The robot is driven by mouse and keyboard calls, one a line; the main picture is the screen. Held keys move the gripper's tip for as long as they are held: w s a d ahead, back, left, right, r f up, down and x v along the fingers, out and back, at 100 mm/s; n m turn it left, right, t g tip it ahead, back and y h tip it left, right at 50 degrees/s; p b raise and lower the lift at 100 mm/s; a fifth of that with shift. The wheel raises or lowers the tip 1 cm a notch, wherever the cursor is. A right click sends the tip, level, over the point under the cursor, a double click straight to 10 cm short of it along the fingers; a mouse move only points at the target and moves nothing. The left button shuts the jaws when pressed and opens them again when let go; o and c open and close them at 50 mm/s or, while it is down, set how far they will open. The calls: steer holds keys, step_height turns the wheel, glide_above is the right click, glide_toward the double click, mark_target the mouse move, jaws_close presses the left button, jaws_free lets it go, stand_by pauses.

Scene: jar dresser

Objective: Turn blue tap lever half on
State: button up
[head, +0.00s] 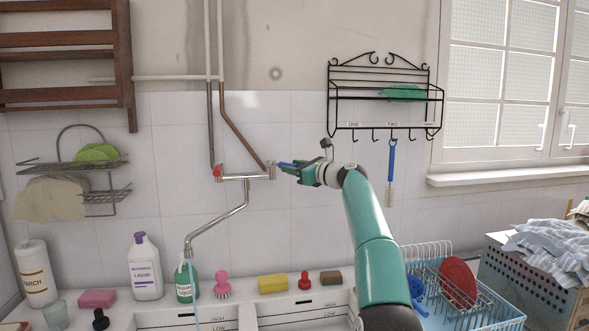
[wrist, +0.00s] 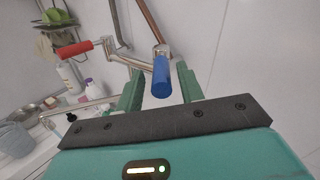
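The wall tap (head: 240,177) is chrome, with a red lever (head: 218,173) on the left and a blue lever (head: 287,165) on the right. Its spout (head: 222,222) angles down to the left, and a thin pale stream shows below its end. My gripper (head: 303,172) is at the blue lever from the right. In the wrist view, the blue lever (wrist: 161,80) lies between the two green fingers of my gripper (wrist: 160,88), with narrow gaps visible on both sides. The fingers are open. The red lever (wrist: 75,50) also shows there.
A black wire rack (head: 385,95) with hooks and a hanging blue-handled brush (head: 391,165) is near my arm. Bottles, sponges (head: 272,284) and brushes line the ledge below. A dish rack (head: 455,290) with a red plate stands at the lower right.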

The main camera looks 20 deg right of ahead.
steer(key=shift+w+f, duration=0.15)
steer(key=shift+d, duration=0.2)
steer(key=shift+s+d, duration=0.2)
steer(key=shift+s, duration=0.1)
steer(key=v, duration=1.3)
steer(key=shift+a, duration=0.15)
